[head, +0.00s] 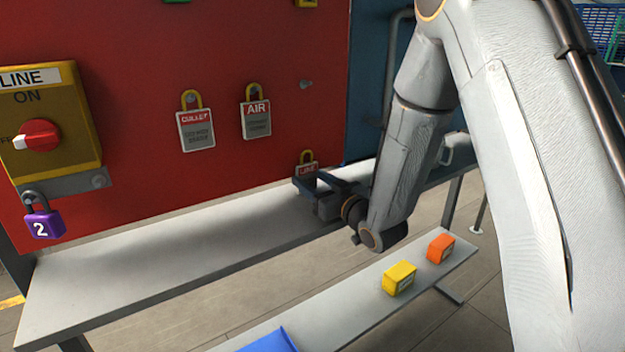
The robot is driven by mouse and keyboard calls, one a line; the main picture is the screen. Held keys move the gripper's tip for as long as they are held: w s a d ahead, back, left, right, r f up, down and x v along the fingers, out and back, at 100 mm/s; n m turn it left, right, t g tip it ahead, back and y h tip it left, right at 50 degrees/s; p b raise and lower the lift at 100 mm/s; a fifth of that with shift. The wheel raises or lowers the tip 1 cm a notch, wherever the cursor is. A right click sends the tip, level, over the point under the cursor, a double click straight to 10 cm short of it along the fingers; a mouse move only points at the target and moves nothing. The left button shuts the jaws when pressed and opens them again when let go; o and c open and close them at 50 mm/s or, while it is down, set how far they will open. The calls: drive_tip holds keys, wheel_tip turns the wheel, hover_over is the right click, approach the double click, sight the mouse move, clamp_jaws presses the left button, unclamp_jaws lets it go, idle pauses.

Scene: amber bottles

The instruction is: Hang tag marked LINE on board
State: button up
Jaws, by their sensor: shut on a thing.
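The LINE tag (307,169) shows a red header and a yellow loop at its top. My gripper (309,184) is shut on it, and the jaws hide its lower part. The tag is in front of the lower right part of the red board (230,40), above the grey shelf; whether it touches the board I cannot tell. A bare peg (306,85) sticks out of the board above the tag. The CULLET tag (196,130) and the AIR tag (256,119) hang on the board to the left.
A yellow LINE switch box (55,125) with a red knob is at left, with a purple padlock (42,222) marked 2 below it. The grey shelf (170,265) is clear. A lower bench holds yellow (399,279), orange (440,248) and blue (270,341) items.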

drive_tip(key=shift+f, duration=0.1)
drive_tip(key=o, duration=0.6)
drive_tip(key=shift+f, duration=0.1)
drive_tip(key=o, duration=0.4)
drive_tip(key=shift+r, duration=0.3)
drive_tip(key=b+v, duration=0.2)
drive_tip(key=v, duration=1)
drive_tip(key=shift+f+b, duration=0.1)
drive_tip(key=shift+b, duration=0.2)
